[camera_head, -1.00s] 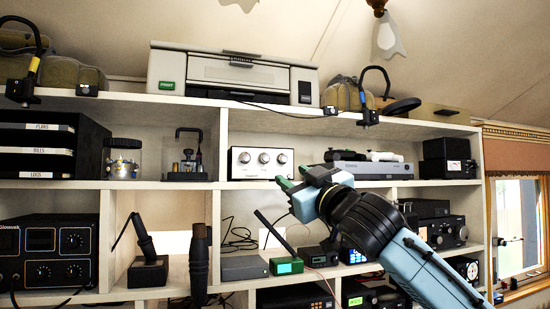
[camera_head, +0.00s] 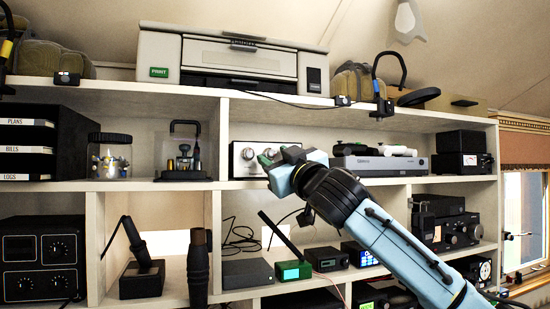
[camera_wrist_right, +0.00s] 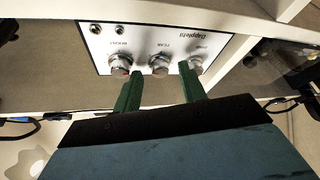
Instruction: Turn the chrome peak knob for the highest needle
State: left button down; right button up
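The silver box (camera_head: 236,166) with a row of three chrome knobs stands on the middle shelf; its panel (camera_wrist_right: 100,62) appears upside down in the right wrist view. The middle chrome knob (camera_wrist_right: 159,65) has a label that seems to read PEAK. My right gripper (camera_wrist_right: 160,68) is open, its green fingers on either side of the middle knob; contact cannot be told. In the head view my right gripper (camera_head: 265,161) covers part of the box. My left gripper is not in view. I cannot make out a meter needle.
A grey device (camera_head: 380,163) stands right of the box. A printer (camera_head: 232,62) is on the shelf above. Below are a small green-screen device (camera_head: 293,270) and a dark radio (camera_head: 440,225). A jar (camera_head: 110,157) stands to the left.

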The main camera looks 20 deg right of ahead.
grip_shut()
jog(key=shift+a+f+m+h+b, duration=0.1)
jog(key=shift+m+h+b, duration=0.3)
jog(key=shift+m+b, duration=0.3)
grip_release()
